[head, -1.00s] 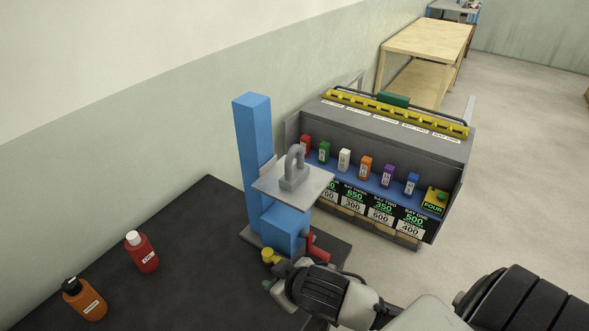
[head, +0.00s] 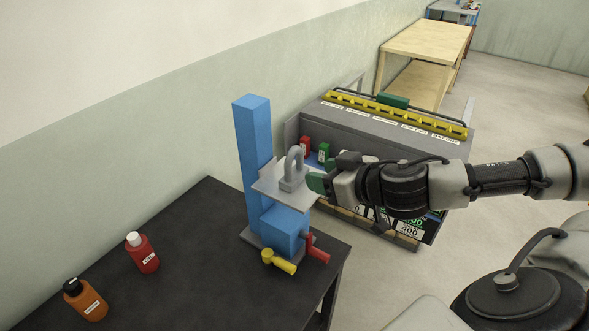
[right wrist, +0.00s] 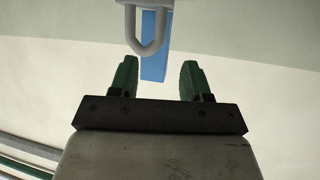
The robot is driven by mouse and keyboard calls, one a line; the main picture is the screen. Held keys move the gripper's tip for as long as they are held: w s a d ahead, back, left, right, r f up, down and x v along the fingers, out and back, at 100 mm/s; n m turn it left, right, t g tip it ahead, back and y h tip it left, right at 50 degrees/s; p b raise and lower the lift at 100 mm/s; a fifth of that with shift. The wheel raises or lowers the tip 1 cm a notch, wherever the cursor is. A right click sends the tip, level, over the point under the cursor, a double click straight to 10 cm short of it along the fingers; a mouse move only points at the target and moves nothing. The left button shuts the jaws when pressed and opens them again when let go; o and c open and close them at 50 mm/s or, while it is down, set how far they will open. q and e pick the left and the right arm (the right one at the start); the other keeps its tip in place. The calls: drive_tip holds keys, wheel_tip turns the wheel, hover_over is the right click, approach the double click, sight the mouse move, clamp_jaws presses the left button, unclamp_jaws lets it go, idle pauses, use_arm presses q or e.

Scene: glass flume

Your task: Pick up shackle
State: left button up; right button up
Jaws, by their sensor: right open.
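The shackle (head: 289,183), a grey loop on a block-like base, stands upright on the grey plate (head: 267,186) of a blue stand (head: 253,135). My right gripper (head: 317,181) is open, with green fingers close to the right of the shackle at about plate height. In the right wrist view the shackle's loop (right wrist: 147,49) shows beyond the open fingertips (right wrist: 157,72), slightly left of the middle of the gap. Nothing is between the fingers. My left gripper is not in view.
A red bottle (head: 143,256) and an orange bottle (head: 86,303) stand at left. Behind my right arm is a grey rack (head: 385,121) with small coloured blocks.

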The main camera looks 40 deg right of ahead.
sight(291, 168)
drive_tip(key=p+x, duration=0.1)
drive_tip(key=x, duration=0.4)
drive_tip(key=shift+r+p, duration=0.1)
drive_tip(key=shift+p, duration=0.2)
drive_tip(key=shift+w, duration=0.15)
drive_tip(key=p+x, duration=0.3)
drive_tip(key=x, duration=0.1)
drive_tip(key=shift+w+a, duration=0.1)
drive_tip(key=shift+w, duration=0.05)
drive_tip(key=shift+w+f, duration=0.3)
drive_tip(key=shift+s, duration=0.1)
drive_tip(key=shift+c, duration=0.3)
drive_tip(key=shift+r, duration=0.1)
clamp_jaws()
